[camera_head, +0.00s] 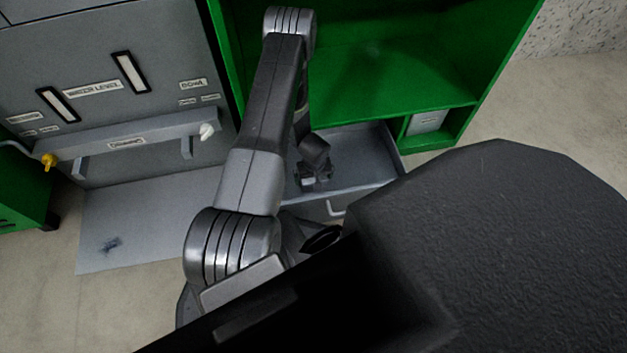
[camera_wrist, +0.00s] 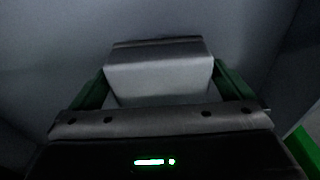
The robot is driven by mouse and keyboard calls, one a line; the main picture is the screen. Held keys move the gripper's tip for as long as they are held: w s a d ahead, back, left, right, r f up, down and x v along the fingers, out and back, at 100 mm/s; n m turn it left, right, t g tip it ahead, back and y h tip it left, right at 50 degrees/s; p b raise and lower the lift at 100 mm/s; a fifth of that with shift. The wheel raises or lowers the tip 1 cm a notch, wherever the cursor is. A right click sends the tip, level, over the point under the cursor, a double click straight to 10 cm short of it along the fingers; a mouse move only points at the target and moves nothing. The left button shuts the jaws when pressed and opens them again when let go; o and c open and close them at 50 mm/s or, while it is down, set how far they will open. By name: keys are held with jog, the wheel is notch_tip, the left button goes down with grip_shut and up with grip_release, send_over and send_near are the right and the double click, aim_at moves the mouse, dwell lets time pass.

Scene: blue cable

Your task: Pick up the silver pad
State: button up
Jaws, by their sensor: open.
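The silver pad (camera_wrist: 158,76) shows in the wrist view as a pale grey block with a darker top edge, in the middle of the picture. My gripper (camera_wrist: 160,82) is open, with a green finger on each side of the pad. I cannot tell whether the fingers touch it. In the head view my gripper (camera_head: 315,178) is down inside an open grey drawer (camera_head: 365,160). The pad cannot be made out there, as my arm and gripper cover that part of the drawer.
The drawer's grey walls surround my gripper, and a handle (camera_head: 336,210) is on its front. A green cabinet (camera_head: 400,60) stands behind, with a pale box (camera_head: 428,121) in a lower compartment. A grey machine panel (camera_head: 100,60) with a yellow knob (camera_head: 48,161) is at left.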

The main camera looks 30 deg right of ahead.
jog(key=c, duration=0.9)
jog(key=shift+o, duration=0.2)
notch_tip(320, 180, up, 10)
jog(key=p, duration=0.3)
jog(key=shift+r, duration=0.1)
